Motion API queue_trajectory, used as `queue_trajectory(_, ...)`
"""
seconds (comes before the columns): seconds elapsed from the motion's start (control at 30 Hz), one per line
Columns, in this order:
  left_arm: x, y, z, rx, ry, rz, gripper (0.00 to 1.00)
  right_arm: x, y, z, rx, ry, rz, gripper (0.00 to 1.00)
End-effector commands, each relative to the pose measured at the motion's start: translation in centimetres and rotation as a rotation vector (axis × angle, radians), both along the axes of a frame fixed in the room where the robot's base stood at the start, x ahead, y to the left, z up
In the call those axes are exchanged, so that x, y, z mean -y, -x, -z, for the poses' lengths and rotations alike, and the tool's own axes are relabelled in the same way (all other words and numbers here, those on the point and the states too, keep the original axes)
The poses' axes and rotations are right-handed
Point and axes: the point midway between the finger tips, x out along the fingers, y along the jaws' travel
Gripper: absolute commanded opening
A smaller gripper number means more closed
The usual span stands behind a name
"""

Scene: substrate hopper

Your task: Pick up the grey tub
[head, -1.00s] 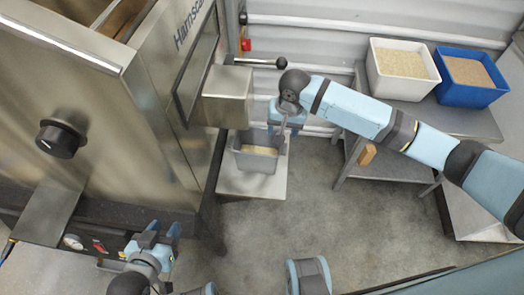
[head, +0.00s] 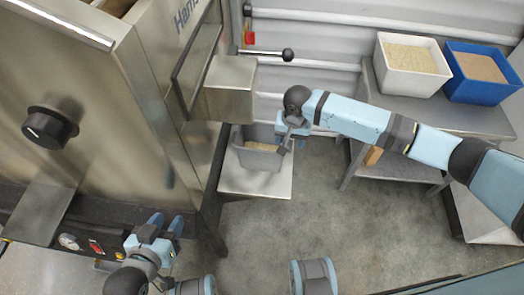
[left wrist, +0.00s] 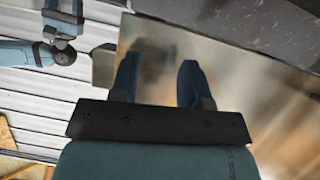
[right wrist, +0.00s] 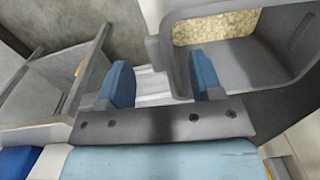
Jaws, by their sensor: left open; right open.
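The grey tub (head: 258,160) stands on a light platform (head: 262,185) under the machine's metal spout (head: 230,90), with pale granules inside. It also fills the upper right of the right wrist view (right wrist: 290,50). My right gripper (head: 286,138) is open at the tub's right side. My left gripper (head: 166,226) is open and empty in front of the machine. The left wrist view shows its fingers (left wrist: 158,82) apart with nothing between them.
The big steel machine (head: 100,110) fills the left, with a black knob (head: 48,127). A ball-ended lever (head: 288,55) juts above the spout. A white bin (head: 380,65) and a blue bin (head: 453,85) stand on a grey table (head: 450,118) at right. The floor between is clear.

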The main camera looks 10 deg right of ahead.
Motion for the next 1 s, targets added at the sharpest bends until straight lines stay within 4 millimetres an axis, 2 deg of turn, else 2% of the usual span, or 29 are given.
queue_trajectory(0.1, 0.2, -0.1, 0.6, 0.014, 0.015, 0.001, 0.43, -0.1, 0.1, 2.3, 0.0, 0.001, -0.001, 0.6)
queue_trajectory(0.2, 0.8, -0.7, -1.1, 0.077, 0.044, 0.012, 0.43, -0.2, 0.0, 3.6, 0.0, 0.0, 0.0, 0.6)
queue_trajectory(0.3, 1.1, -1.3, -2.5, 0.118, 0.058, 0.017, 0.43, -0.2, 0.0, 4.1, 0.0, 0.0, -0.001, 0.6)
queue_trajectory(0.47, 1.2, -1.3, -2.5, 0.119, 0.057, 0.02, 0.43, -0.2, 0.0, 4.0, 0.0, -0.001, -0.001, 0.6)
queue_trajectory(0.73, 1.1, -1.0, -1.9, 0.103, 0.055, 0.019, 0.43, -0.2, 0.0, 4.0, 0.0, -0.001, 0.0, 0.0)
queue_trajectory(1.0, 1.1, -1.0, -1.9, 0.101, 0.058, 0.013, 0.43, -0.3, 0.0, 3.8, 0.002, -0.002, -0.001, 0.0)
